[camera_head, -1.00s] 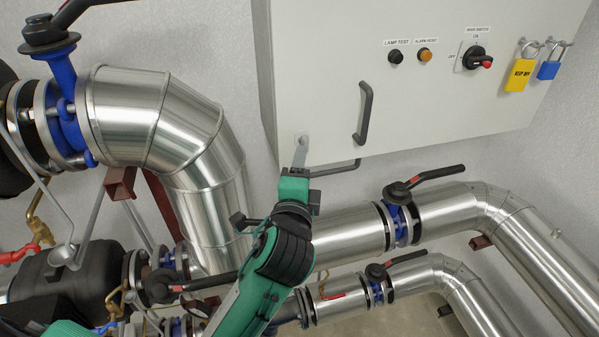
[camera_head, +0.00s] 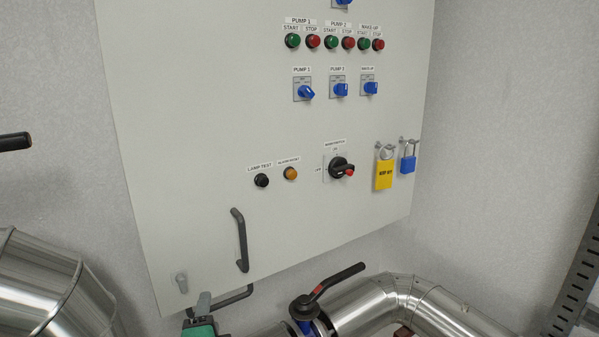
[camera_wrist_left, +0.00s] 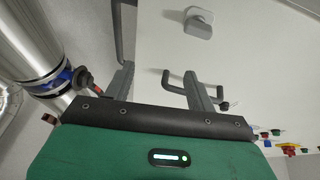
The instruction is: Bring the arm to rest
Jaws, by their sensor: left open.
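My left gripper (camera_head: 203,303) shows only partly at the bottom edge of the head view, just below the lower left corner of the grey cabinet (camera_head: 210,120). In the left wrist view the gripper (camera_wrist_left: 160,76) has its two grey fingers apart, with nothing clearly held between them. Most of the left arm is out of the head view. My right gripper is not in view.
The cabinet carries a main switch (camera_head: 340,168), a yellow padlock (camera_head: 384,174) and a blue padlock (camera_head: 408,162). A valve (camera_head: 305,308) and silver pipes (camera_head: 375,308) run below.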

